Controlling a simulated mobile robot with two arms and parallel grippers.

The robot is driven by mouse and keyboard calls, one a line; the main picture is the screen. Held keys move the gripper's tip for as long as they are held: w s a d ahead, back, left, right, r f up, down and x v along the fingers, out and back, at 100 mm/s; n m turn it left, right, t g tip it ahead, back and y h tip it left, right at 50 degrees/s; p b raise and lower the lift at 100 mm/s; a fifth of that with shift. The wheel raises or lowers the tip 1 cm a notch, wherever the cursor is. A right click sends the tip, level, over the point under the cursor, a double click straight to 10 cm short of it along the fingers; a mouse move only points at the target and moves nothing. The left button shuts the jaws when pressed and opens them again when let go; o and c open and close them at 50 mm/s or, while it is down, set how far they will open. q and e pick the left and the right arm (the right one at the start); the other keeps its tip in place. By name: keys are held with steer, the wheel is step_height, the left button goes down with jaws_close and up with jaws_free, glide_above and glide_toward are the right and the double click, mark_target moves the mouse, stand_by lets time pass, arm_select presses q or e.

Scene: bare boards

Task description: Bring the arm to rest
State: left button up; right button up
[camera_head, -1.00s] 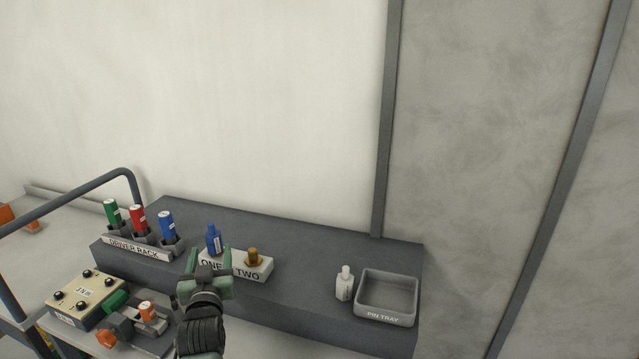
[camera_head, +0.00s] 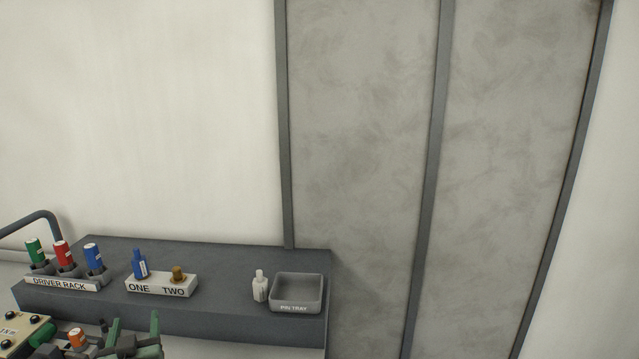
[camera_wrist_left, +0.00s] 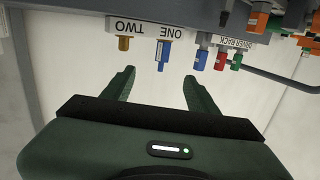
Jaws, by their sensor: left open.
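My left gripper (camera_head: 134,335) shows at the bottom left of the head view, low in front of the dark shelf. Its two green fingers are apart with nothing between them. In the left wrist view the same gripper (camera_wrist_left: 157,88) is open and empty, and that picture is upside down. Beyond the fingers are the blue item (camera_wrist_left: 163,54) at ONE and the brass item (camera_wrist_left: 124,43) at TWO, both apart from the gripper. My right gripper is in neither view.
On the dark shelf (camera_head: 215,258) stand the driver rack (camera_head: 62,284) with green, red and blue drivers, the ONE/TWO block (camera_head: 160,285), a white bottle (camera_head: 260,287) and the pin tray (camera_head: 297,306). A beige box (camera_head: 22,332) and an orange-capped item (camera_head: 77,338) sit lower left.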

arm_select(q)
steer(key=s+d+f+m+g+h, duration=0.5)
steer(key=s+d+f, duration=0.5)
steer(key=s+f, duration=0.45)
steer(key=s+d+f+m+g+h, duration=0.15)
steer(key=s+d+g, duration=0.25)
steer(key=s, duration=0.6)
steer(key=s+d+f+g+h, duration=0.1)
steer(key=s+d+f+g, duration=0.2)
steer(key=s, duration=0.7)
step_height(320, 180, down, 27)
steer(key=s+g, duration=0.2)
steer(key=s+a+f, duration=0.2)
steer(key=s+f, duration=1.2)
steer(key=s, duration=0.2)
steer(key=shift+f+g, duration=0.25)
steer(key=shift+g, duration=0.15)
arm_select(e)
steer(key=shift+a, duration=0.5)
